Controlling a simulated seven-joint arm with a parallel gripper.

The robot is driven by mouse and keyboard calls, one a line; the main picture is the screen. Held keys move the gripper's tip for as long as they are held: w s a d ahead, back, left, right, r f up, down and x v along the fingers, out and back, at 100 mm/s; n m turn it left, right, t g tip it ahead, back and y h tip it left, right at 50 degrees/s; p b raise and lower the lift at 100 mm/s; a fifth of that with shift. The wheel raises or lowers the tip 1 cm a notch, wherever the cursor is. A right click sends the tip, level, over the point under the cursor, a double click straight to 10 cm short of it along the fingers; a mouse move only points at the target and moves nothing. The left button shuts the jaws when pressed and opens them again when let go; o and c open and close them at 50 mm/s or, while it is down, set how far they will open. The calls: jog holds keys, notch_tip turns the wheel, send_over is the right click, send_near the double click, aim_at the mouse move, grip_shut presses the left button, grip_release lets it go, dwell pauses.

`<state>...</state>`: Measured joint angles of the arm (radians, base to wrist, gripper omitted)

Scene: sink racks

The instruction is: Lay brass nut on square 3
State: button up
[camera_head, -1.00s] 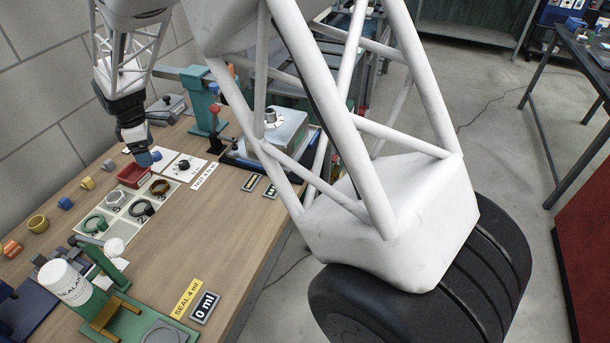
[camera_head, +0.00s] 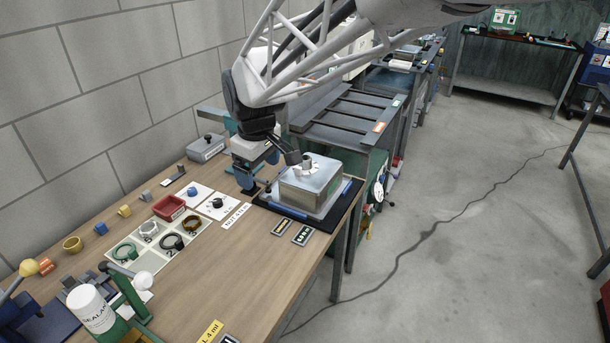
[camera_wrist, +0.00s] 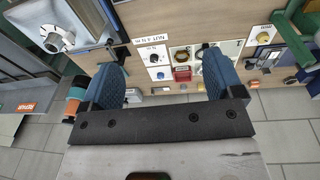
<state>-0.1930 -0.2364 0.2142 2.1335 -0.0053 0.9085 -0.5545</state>
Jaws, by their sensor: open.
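A brass-coloured ring (camera_head: 191,224), which looks like the brass nut, lies in a back-right square of the white squared tray (camera_head: 150,262). It also shows in the wrist view (camera_wrist: 182,54). Dark, grey and green rings lie in other squares; I cannot clearly read the square numbers. My gripper (camera_head: 258,168) is above the bench, behind and right of the tray, beside a metal block. In the wrist view its two blue fingers (camera_wrist: 163,54) are wide apart with nothing between them.
The metal block (camera_head: 310,190) with a fitting on top stands right of my gripper. A red bin (camera_head: 169,207) and white cards (camera_head: 217,206) lie behind the tray. A white sealant bottle (camera_head: 92,309) stands in front.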

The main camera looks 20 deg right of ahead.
jog(key=s+d+m, duration=0.4)
jog(key=s+d, duration=0.1)
jog(key=s, duration=0.7)
jog(key=s+d+m+t, duration=0.1)
jog(key=s+d+m, duration=0.3)
jog(key=s, duration=0.8)
jog(key=shift+d+r+m, duration=0.15)
jog(key=shift+d+m, duration=0.25)
jog(key=shift+d, duration=0.5)
